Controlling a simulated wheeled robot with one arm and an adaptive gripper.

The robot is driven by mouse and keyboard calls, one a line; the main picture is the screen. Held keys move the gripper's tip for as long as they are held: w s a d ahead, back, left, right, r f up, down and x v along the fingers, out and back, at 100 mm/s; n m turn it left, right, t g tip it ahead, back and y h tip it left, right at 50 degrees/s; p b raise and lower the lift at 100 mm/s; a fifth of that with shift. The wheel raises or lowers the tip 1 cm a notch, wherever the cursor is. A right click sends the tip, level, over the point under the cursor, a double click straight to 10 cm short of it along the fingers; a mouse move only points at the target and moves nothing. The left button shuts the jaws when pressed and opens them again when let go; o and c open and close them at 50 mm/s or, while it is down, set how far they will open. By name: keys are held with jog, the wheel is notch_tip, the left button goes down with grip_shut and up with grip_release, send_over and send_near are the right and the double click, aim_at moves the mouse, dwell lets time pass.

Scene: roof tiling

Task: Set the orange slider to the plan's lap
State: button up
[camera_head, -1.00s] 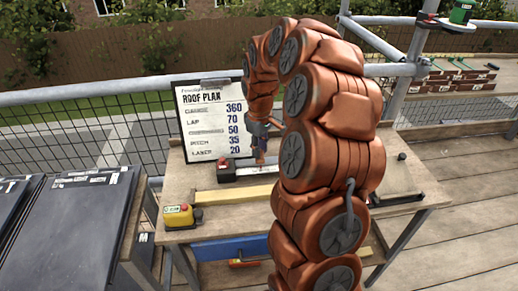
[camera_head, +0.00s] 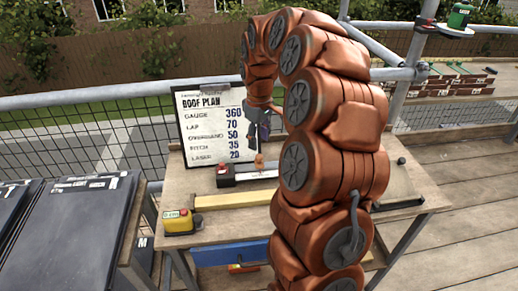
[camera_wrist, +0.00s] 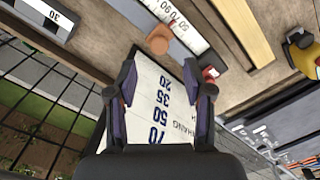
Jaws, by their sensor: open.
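The orange slider (camera_head: 259,162) is a small knob at the white scale rail (camera_head: 262,173) on the workbench. In the wrist view the orange slider (camera_wrist: 158,41) sits beside the scale (camera_wrist: 172,19), whose numbers 50, 70 and 90 show; I cannot tell which mark it points at. The roof plan board (camera_head: 212,128) reads lap 70; it also shows between my fingers in the wrist view (camera_wrist: 160,95). My gripper (camera_wrist: 168,84) is open and empty, its fingertips short of the slider. In the head view my gripper (camera_head: 260,138) hangs just above the knob.
A red-topped dark block (camera_head: 226,174) stands at the scale's left end. A yellow device (camera_head: 178,220) and a pale wooden batten (camera_head: 234,199) lie nearer the bench front. Dark slabs (camera_head: 75,235) stand at left. A railing with mesh runs behind the bench.

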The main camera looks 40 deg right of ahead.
aim_at(259, 156)
jog(key=shift+r, duration=3)
